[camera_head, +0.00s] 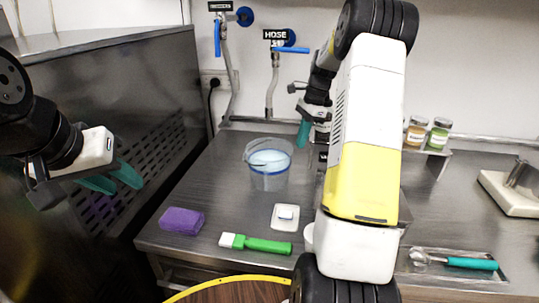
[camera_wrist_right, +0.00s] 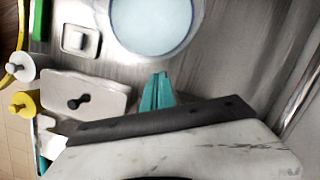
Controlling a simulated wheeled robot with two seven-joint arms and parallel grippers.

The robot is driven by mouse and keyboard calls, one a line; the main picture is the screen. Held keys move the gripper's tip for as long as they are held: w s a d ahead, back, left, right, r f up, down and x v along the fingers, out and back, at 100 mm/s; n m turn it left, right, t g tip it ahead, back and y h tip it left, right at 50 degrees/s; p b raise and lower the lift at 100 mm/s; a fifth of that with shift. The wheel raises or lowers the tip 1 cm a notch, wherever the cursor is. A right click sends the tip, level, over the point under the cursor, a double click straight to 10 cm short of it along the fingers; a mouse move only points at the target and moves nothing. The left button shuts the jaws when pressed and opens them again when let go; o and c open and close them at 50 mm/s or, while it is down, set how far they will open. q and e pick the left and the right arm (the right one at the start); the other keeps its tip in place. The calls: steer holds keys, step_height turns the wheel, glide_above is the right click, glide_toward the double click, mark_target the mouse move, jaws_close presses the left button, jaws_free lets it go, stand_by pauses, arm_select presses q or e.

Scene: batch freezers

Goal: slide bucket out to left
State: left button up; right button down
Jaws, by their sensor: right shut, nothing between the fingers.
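The bucket (camera_head: 268,180) is clear plastic with a thin blue band and pale blue liquid inside. It stands upright on the steel counter, left of my right arm. In the right wrist view the bucket (camera_wrist_right: 198,12) is at the top, cut off by the frame edge. My right gripper (camera_head: 303,134) is shut and empty, behind and to the right of the bucket. In the right wrist view its teal fingertips (camera_wrist_right: 157,90) are together, just below the bucket rim and apparently apart from it. My left gripper (camera_head: 114,180) is open and empty, far left of the bucket.
Counter (camera_head: 217,175) left of the bucket is clear. Jars (camera_head: 427,133) and a scoop tray (camera_head: 452,263) are right of my arm.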

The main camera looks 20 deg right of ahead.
steer(key=x, duration=1)
steer(key=shift+f, duration=0.1)
steer(key=shift+a, duration=0.1)
steer(key=a, duration=0.6)
steer(key=shift+s+a, duration=0.15)
steer(key=shift+a, duration=0.1)
steer(key=shift+d, duration=0.15)
